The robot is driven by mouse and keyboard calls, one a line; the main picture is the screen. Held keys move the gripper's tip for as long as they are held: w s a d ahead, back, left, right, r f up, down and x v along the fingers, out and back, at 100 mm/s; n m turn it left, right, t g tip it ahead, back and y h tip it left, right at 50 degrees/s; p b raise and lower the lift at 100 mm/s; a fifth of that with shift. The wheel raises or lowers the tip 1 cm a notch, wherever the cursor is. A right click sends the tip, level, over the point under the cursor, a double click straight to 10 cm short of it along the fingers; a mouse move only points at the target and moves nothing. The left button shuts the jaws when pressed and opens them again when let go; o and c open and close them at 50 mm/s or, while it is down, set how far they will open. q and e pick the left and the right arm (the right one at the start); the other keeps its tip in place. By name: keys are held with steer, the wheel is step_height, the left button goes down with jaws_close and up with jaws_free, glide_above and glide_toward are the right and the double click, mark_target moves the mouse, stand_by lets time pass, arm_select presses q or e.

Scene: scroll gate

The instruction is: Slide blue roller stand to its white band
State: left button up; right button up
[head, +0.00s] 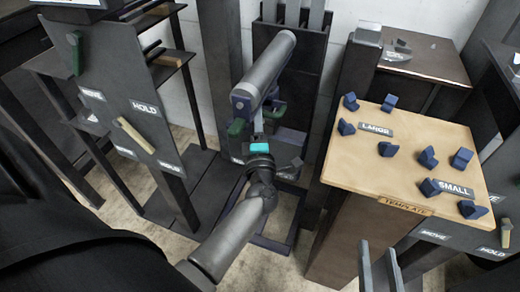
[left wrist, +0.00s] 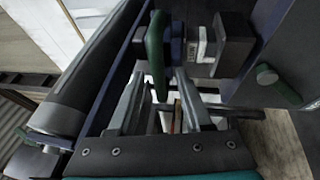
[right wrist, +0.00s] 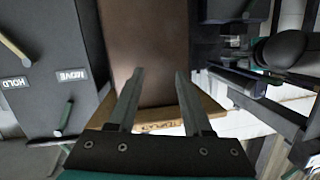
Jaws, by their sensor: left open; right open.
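The roller stand has a long grey roller (head: 265,65) and a blue end bracket (head: 240,104). Green handles sit low beside it, one at its left (head: 237,127). My left gripper (head: 258,124) is just below the bracket. In the left wrist view its open fingers (left wrist: 160,86) point at an upright green handle (left wrist: 156,48), which lies ahead between the fingertips; contact is unclear. A small white marked patch (left wrist: 202,44) shows on a dark block beside it; I cannot tell whether it is the white band. My right gripper (head: 380,268) is open and empty.
A tan template board (head: 375,185) with several blue blocks stands at the right. A grey panel (head: 120,100) with levers and HOLD labels stands at the left. Dark posts flank the roller. In the right wrist view, a brown pedestal (right wrist: 150,45) is ahead of the fingers.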

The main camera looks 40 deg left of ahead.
arm_select(q)
steer(key=p+v, duration=0.3)
steer(key=v, duration=1)
steer(key=shift+s+d, duration=0.2)
steer(key=shift+s, duration=0.05)
arm_select(e)
steer(key=shift+s+d+f+g+h, duration=0.2)
steer(key=shift+d+f+g+h, duration=0.3)
steer(key=shift+d+g, duration=0.45)
steer(key=shift+s+d+f+g+h, duration=0.25)
steer(key=shift+d+g+h, duration=0.3)
steer(key=shift+d+g, duration=0.35)
steer(key=shift+s+d+f+g+h, duration=0.15)
steer(key=shift+d+f+g+h, duration=0.35)
steer(key=shift+d+g, duration=0.4)
